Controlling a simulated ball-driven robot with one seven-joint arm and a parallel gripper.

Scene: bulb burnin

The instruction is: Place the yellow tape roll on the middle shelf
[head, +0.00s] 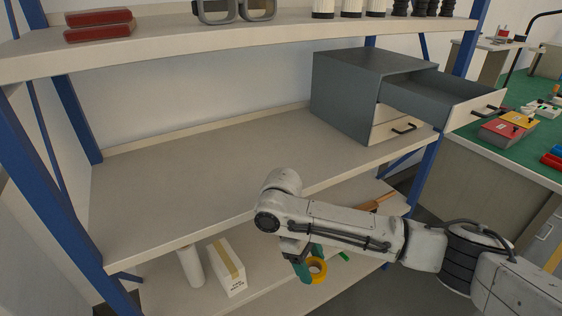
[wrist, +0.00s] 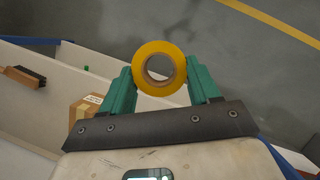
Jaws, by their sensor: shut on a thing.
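The yellow tape roll (head: 318,269) shows in the head view below and in front of the middle shelf's front edge. In the wrist view the yellow tape roll (wrist: 139,72) sits between the two green fingers, its hole facing the camera. My gripper (head: 308,265) is shut on it; it also shows in the wrist view (wrist: 160,82). The middle shelf (head: 200,165) is a pale board between blue posts. Its left and centre are bare.
A grey drawer unit (head: 360,90) with its upper drawer pulled out stands on the middle shelf's right end. The lower shelf holds a white cylinder (head: 190,266) and a taped box (head: 228,268). The top shelf (head: 170,40) hangs above. A green-topped workbench (head: 480,150) stands at right.

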